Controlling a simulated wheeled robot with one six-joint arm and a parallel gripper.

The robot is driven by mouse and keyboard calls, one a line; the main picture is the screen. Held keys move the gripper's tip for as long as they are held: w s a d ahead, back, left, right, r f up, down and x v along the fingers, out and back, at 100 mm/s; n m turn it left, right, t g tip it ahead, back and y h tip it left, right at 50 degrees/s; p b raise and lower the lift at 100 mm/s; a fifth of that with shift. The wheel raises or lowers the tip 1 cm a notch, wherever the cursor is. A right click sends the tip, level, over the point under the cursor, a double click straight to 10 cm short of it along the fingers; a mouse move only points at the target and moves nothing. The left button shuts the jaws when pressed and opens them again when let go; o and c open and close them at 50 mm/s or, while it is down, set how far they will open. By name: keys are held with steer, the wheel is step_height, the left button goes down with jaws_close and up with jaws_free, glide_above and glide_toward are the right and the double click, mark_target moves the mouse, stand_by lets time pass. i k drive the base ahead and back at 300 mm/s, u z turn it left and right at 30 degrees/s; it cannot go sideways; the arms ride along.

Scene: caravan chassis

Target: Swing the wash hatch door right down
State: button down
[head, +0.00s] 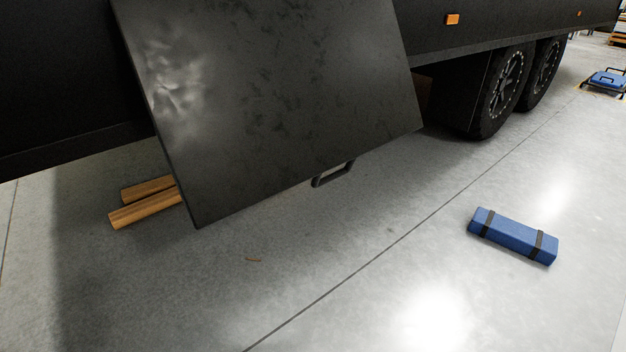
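The wash hatch door (290,90) is a large dark, scuffed panel in the upper middle of the head view. It hangs tilted in front of the caravan's dark side, with its lower edge above the concrete floor. A dark loop handle (333,175) sticks out at its lower edge, right of the middle. The door's top edge is outside the picture. My gripper is not in view.
Two wooden beams (146,212) lie on the floor behind the door's lower left corner. A blue strapped bundle (513,236) lies at the right. Black caravan wheels (505,85) stand behind. A blue-topped item (607,79) is far right. The front floor is mostly clear.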

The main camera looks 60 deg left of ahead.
mark_target(248, 103)
steer(key=k, duration=1.15)
steer(key=u, duration=0.8)
steer(key=i, duration=1.5)
steer(key=z, duration=0.5)
